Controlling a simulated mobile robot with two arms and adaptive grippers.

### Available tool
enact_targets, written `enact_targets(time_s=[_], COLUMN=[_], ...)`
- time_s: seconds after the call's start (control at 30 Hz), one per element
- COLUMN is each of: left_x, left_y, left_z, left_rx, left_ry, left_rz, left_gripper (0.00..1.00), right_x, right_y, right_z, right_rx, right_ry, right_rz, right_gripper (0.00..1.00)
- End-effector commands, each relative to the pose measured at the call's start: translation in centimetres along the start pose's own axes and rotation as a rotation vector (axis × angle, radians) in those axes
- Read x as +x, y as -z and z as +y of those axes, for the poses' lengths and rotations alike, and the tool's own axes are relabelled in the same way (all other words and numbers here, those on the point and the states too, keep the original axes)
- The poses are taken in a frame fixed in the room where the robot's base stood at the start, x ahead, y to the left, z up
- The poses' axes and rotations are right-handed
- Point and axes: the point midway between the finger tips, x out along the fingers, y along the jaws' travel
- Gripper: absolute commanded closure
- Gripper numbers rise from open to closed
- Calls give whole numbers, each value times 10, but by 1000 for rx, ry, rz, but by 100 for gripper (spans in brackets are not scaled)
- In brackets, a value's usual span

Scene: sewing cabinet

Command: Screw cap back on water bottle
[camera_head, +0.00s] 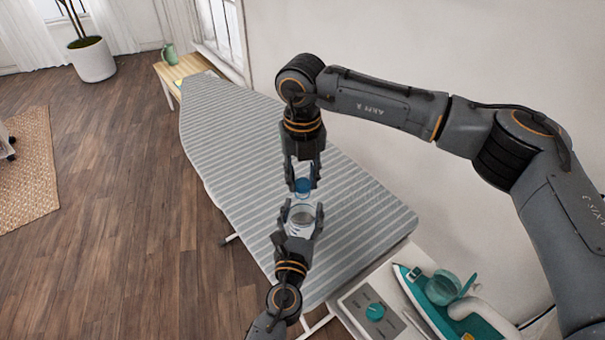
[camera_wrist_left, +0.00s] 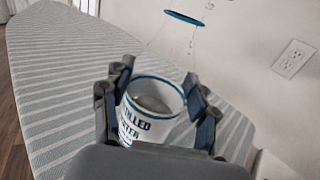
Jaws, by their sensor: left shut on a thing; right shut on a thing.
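The water bottle (camera_head: 301,218) is clear, and my left gripper (camera_head: 300,222) is shut around it above the ironing board. In the left wrist view the bottle's label (camera_wrist_left: 150,112), white with blue lettering and a blue edge, shows between the left gripper's fingers (camera_wrist_left: 157,105). The blue cap (camera_head: 302,186) is in my right gripper (camera_head: 302,183), which points down and is shut on it. In the head view the cap is just above the bottle in the picture; I cannot tell whether they touch. A thin blue ring (camera_wrist_left: 184,17) shows above the label in the left wrist view.
The striped ironing board (camera_head: 225,150) lies under both grippers and is otherwise clear. A teal iron (camera_head: 440,290) stands on a base at the lower right. A wall (camera_head: 400,50) runs behind the board. A small wooden table (camera_head: 185,68) with a green jug (camera_head: 169,52) stands beyond it.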

Motion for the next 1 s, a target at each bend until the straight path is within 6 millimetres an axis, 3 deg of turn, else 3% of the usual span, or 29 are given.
enact_targets(time_s=[1.0], left_x=[0], left_y=[0], left_z=[0], left_rx=[0], left_ry=[0], left_rz=[1], left_gripper=[100], right_x=[11], right_y=[0], right_z=[0], right_rx=[6], right_ry=[-1], right_rz=[-1], right_gripper=[79])
